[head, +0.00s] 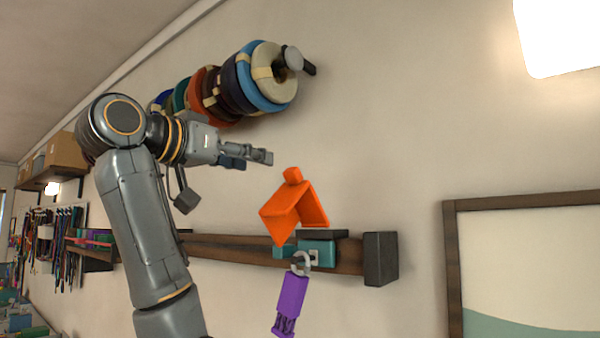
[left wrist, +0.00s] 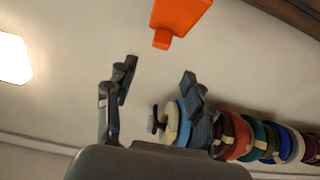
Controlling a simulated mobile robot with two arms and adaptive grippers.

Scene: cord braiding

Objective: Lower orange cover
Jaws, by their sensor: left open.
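The orange cover (head: 295,205) is a roof-shaped piece with a small knob on top. It is tilted above the teal block (head: 317,252) on the wall rail; I cannot tell whether they touch. My left gripper (head: 252,160) is up and left of the cover, open and empty, with its fingers apart from the knob. In the left wrist view the cover (left wrist: 180,14) shows at the top edge with its knob towards me, beyond the open left gripper (left wrist: 160,72). My right gripper is in neither view.
A dark wooden rail (head: 345,256) with a grey end block (head: 380,259) runs along the wall. A purple piece (head: 290,298) hangs from a grey ring. Coloured cord spools (head: 262,85) sit on a wall peg above my left gripper. A framed board (head: 530,265) is at right.

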